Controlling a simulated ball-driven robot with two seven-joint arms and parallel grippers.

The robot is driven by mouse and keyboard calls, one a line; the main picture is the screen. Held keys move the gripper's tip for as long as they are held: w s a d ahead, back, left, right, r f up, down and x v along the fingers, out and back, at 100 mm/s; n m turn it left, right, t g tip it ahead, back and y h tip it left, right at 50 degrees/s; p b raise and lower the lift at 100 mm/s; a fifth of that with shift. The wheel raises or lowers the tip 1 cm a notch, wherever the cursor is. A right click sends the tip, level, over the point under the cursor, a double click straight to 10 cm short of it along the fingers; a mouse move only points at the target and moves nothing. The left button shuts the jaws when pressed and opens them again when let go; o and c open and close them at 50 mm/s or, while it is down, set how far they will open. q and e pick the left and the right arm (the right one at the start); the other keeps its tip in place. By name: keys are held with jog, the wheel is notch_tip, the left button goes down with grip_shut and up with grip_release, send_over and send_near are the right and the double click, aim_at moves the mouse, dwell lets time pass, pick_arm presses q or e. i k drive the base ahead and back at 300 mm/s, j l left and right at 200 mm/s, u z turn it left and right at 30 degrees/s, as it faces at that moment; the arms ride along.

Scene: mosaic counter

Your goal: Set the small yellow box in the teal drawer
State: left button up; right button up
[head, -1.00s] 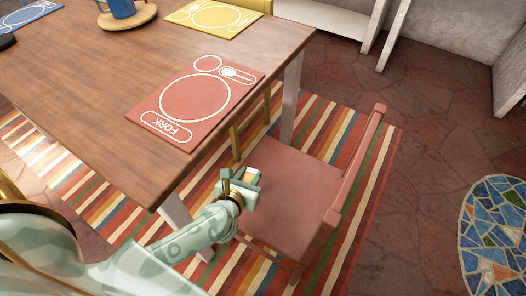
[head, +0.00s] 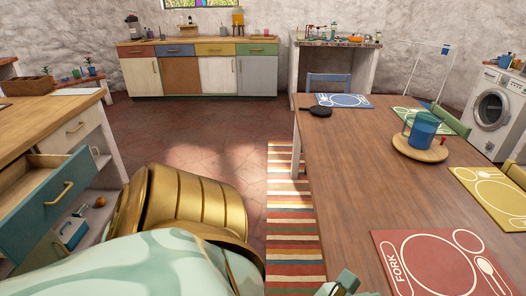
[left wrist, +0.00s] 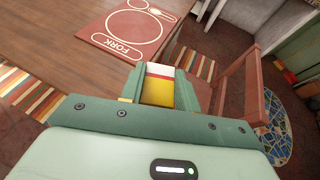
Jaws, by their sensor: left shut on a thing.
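The small yellow box (left wrist: 158,94), with a red band and a white part, sits between the fingers of my left gripper (left wrist: 160,80) in the left wrist view. The gripper is shut on it. In the head view only a bit of my left gripper (head: 343,283) shows at the bottom edge, by the table's near corner, and the box cannot be made out. The teal drawer (head: 47,208), with a gold handle, is pulled open in the counter at the left. Part of its bare wooden inside shows. My right gripper is not in view.
The dining table (head: 345,185) fills the right, with a red placemat (head: 430,268) at its near side. A red chair (left wrist: 248,85) stands beside the gripper in the left wrist view. Tiled floor (head: 215,140) is clear between counter and table.

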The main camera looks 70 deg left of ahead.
aim_at(24, 194)
jog(key=k+j+u, duration=0.1)
jog(key=u, duration=0.35)
jog(key=j+u, duration=0.3)
jog(key=u, duration=0.15)
jog(key=k+j+u, duration=0.1)
jog(key=j+u, duration=0.15)
jog(key=u, duration=0.2)
jog(key=j+u, duration=0.25)
jog(key=u, duration=0.2)
jog(key=j+u, duration=0.25)
jog(key=u, duration=0.2)
jog(key=i+j+u, duration=0.1)
jog(key=j, duration=0.35)
jog(key=i+j+u, duration=0.1)
jog(key=i+j, duration=0.15)
jog(key=j, duration=0.15)
jog(key=i+j+u, duration=0.1)
jog(key=j, duration=0.35)
jog(key=i+j+u, duration=0.1)
jog(key=i+j, duration=0.15)
jog(key=j, duration=0.1)
